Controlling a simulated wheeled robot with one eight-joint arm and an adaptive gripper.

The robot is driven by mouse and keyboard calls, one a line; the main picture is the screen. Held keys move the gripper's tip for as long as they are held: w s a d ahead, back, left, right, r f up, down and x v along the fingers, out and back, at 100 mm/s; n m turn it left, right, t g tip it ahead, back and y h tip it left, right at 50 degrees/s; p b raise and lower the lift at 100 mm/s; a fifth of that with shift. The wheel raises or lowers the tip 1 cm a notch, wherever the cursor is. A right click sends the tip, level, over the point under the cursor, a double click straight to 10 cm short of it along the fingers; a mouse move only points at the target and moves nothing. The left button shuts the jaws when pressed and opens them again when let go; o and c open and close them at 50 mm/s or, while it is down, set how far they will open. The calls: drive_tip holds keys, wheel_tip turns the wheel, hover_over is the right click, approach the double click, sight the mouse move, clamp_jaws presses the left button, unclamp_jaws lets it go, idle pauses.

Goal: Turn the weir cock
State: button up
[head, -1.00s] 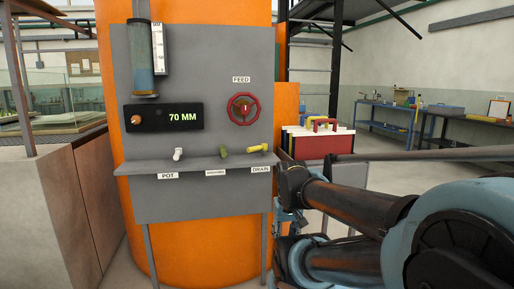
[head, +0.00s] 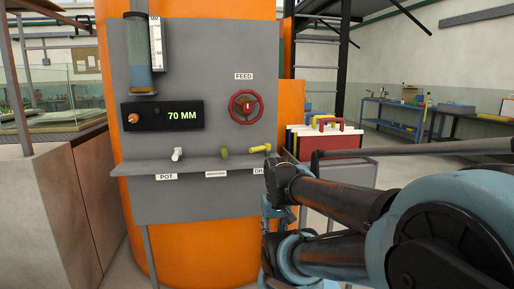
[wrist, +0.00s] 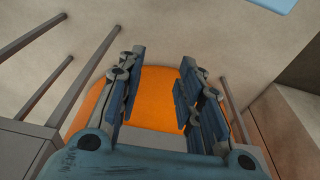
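Three small cocks stand along the ledge of the grey panel (head: 200,190) in the head view. A white cock (head: 177,154) is over the POT label. An olive-green cock (head: 224,152) is in the middle, over a label too small to read. A yellow cock (head: 260,148) is at the right, over a DRAIN label partly covered by my arm. I cannot read which one is the weir cock. In the wrist view my gripper (wrist: 160,62) is open and empty, its two fingers apart. My arm is low and right of the cocks in the head view.
A red FEED handwheel (head: 246,106) and a display (head: 162,115) reading 70 MM are above the ledge. A tube gauge (head: 138,55) is at upper left. An orange tank (head: 190,250) stands behind the panel. A cart with coloured boards (head: 330,142) is at right.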

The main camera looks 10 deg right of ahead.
drive_tip(key=shift+o, duration=0.8)
drive_tip(key=shift+s+r, duration=0.1)
drive_tip(key=w+d+r+m+g+y, duration=0.1)
drive_tip(key=w+r+m, duration=0.2)
drive_tip(key=w+r, duration=0.65)
drive_tip(key=w+d+r+m+g+y, duration=0.1)
drive_tip(key=w+r+m, duration=0.2)
drive_tip(key=w+r, duration=0.7)
drive_tip(key=w+d+r+m+y, duration=0.1)
drive_tip(key=w+d+r+m, duration=0.25)
drive_tip(key=w+r, duration=0.45)
drive_tip(key=w+d+r+m+y, duration=0.2)
drive_tip(key=w+d+r, duration=0.2)
drive_tip(key=w+r, duration=0.4)
approach(261, 149)
drive_tip(key=shift+g, duration=0.3)
drive_tip(key=x, duration=0.2)
drive_tip(key=a+x, duration=0.1)
drive_tip(key=x, duration=0.2)
drive_tip(key=w+x, duration=0.1)
drive_tip(key=x, duration=0.2)
drive_tip(key=shift+a, duration=0.25)
clamp_jaws()
